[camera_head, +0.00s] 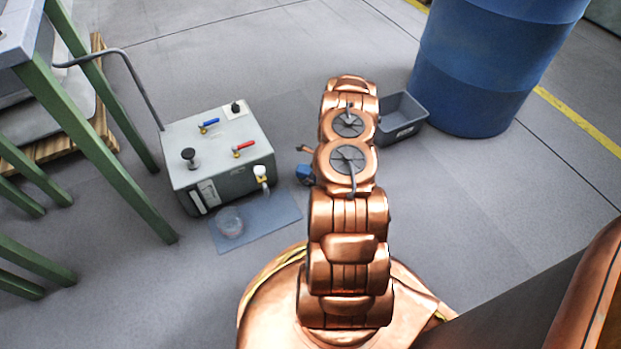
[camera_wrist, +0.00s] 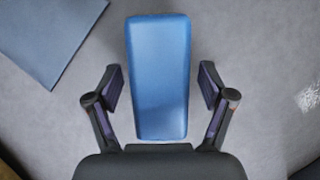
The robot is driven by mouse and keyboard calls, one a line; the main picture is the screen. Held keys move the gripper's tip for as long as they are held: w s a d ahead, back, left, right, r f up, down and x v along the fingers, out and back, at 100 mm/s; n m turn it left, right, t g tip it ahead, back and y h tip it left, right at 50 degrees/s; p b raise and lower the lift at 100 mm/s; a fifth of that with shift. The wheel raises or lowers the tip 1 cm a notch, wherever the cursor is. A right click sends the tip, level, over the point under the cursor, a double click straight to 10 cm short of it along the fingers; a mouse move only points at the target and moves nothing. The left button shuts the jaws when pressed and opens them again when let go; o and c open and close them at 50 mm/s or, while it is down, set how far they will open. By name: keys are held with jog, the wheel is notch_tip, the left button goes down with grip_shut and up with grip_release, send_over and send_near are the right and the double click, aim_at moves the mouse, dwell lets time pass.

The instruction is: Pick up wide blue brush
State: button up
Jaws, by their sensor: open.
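The wide blue brush (camera_wrist: 158,55) shows in the wrist view as a long blue block with rounded corners, upright in the picture. Its near end reaches down close to the dark gripper body. My gripper (camera_wrist: 160,84) is open, with one finger to the left and one to the right of the blue block. A gap shows between each finger and the block; I cannot tell the height between them. In the head view, a small blue part (camera_head: 305,174), probably the brush, shows at the left edge of my arm.
A grey machine box (camera_head: 220,160) with valves stands left of my arm. A blue-grey mat (camera_head: 270,217) with a clear dish (camera_head: 230,223) lies before it. A grey bin (camera_head: 405,125) and blue barrel (camera_head: 485,75) stand right. Green table legs (camera_head: 105,150) are at the left. Floor at right is clear.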

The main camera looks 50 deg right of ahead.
jog(key=shift+x, duration=1.05)
jog(key=shift+f, duration=0.25)
jog(key=c, duration=1.4)
jog(key=shift+o, duration=0.2)
jog(key=shift+r, duration=0.2)
notch_tip(320, 180, up, 4)
jog(key=shift+r+p, duration=0.1)
jog(key=shift+p, duration=1)
jog(key=s+a, duration=0.2)
jog(key=s, duration=0.1)
jog(key=s+a+p, duration=0.1)
jog(key=s+a, duration=0.1)
jog(key=s, duration=0.2)
jog(key=s+a+p, duration=0.1)
jog(key=s+a, duration=0.2)
jog(key=shift+s+r, duration=0.3)
jog(key=shift+r, duration=0.05)
jog(key=shift+s+a+r+p, duration=0.1)
jog(key=shift+s+a+p, duration=0.1)
jog(key=shift+s+a, duration=0.4)
jog(key=shift+s+a+p, duration=0.15)
jog(key=shift+s+a, duration=0.15)
jog(key=shift+s, duration=0.45)
